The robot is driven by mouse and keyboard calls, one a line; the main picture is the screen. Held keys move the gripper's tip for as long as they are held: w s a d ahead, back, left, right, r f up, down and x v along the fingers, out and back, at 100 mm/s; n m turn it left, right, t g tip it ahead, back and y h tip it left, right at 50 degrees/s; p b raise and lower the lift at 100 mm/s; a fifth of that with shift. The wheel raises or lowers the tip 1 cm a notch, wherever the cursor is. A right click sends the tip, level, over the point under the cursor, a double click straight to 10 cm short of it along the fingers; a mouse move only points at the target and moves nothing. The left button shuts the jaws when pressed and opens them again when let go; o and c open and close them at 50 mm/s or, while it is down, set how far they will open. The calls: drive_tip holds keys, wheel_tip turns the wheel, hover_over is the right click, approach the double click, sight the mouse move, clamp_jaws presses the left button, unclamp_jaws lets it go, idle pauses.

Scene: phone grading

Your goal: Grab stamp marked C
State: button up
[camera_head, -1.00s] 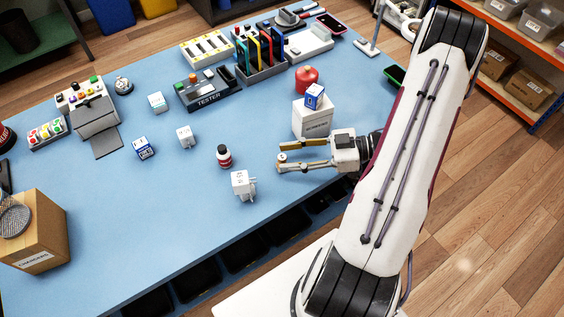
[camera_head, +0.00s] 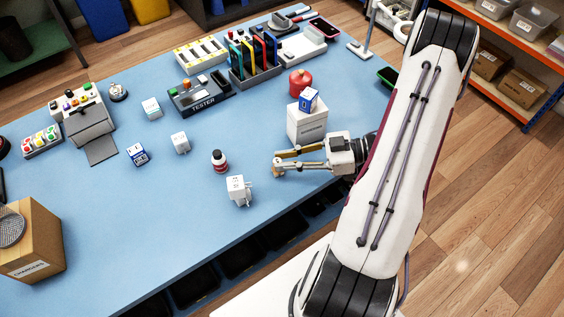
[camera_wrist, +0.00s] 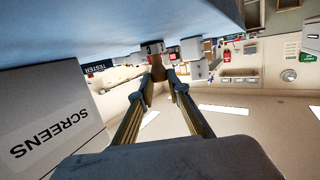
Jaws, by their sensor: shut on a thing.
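A small stamp with a tan, wood-coloured body (camera_head: 277,161) is between my gripper's fingertips, near the front right of the blue table. My gripper (camera_head: 276,167) reaches in from the right, low over the table, and its fingers are closed on the stamp. In the wrist view the fingers converge on the brown stamp (camera_wrist: 158,71) at their tips.
A white SCREENS box (camera_head: 307,124) stands close behind my gripper, with a small blue-and-white box (camera_head: 308,99) on top. The tester (camera_head: 200,97) is farther back.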

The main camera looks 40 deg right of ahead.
drive_tip(key=shift+r, duration=0.15)
wheel_tip(320, 180, up, 10)
idle(0.8)
